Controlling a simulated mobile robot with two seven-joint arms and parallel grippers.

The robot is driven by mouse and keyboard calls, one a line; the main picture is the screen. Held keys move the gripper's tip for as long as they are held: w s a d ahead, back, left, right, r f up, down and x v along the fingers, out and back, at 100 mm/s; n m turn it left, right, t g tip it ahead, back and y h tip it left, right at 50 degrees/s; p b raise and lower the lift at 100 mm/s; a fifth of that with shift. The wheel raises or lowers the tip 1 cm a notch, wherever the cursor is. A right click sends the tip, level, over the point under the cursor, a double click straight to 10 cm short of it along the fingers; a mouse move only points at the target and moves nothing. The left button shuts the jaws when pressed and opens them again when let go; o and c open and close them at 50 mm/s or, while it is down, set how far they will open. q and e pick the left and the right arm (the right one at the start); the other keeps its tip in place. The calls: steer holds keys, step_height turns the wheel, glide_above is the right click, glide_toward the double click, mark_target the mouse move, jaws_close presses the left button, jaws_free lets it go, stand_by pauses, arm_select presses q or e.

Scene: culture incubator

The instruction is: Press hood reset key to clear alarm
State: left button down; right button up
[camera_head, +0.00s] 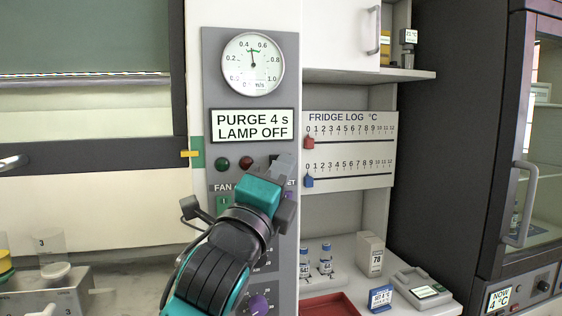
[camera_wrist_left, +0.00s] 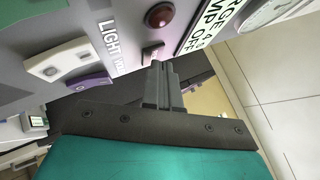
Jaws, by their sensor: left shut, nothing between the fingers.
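The grey hood panel (camera_head: 213,70) stands upright in the head view, with a dial and a display reading "PURGE 4 s LAMP OFF" (camera_head: 252,125). Below are a dark green lamp (camera_head: 222,163) and a dark red lamp (camera_head: 246,163). My left gripper (camera_head: 284,162) is shut and empty in front of the panel, right of the red lamp. It covers most of a label ending in "ET", and the key there is hidden in the head view. In the left wrist view the shut fingertips (camera_wrist_left: 158,64) are close to a small brownish-red key (camera_wrist_left: 152,50); contact cannot be told.
The wrist view shows a white rocker switch (camera_wrist_left: 56,64) and a purple part (camera_wrist_left: 88,83) near the "LIGHT" label. A purple knob (camera_head: 259,304) is low on the panel. The hood sash (camera_head: 80,38) is left; shelves and a fridge-log board (camera_head: 350,150) are right.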

arm_select(q)
steer(key=shift+s, duration=0.1)
steer(key=shift+s+d, duration=0.2)
steer(key=shift+s, duration=0.4)
steer(key=s, duration=0.1)
steer(key=s+d, duration=0.1)
steer(key=s, duration=0.2)
steer(key=shift+s+d+p, duration=0.3)
steer(key=shift+s, duration=0.1)
stand_by(0.5)
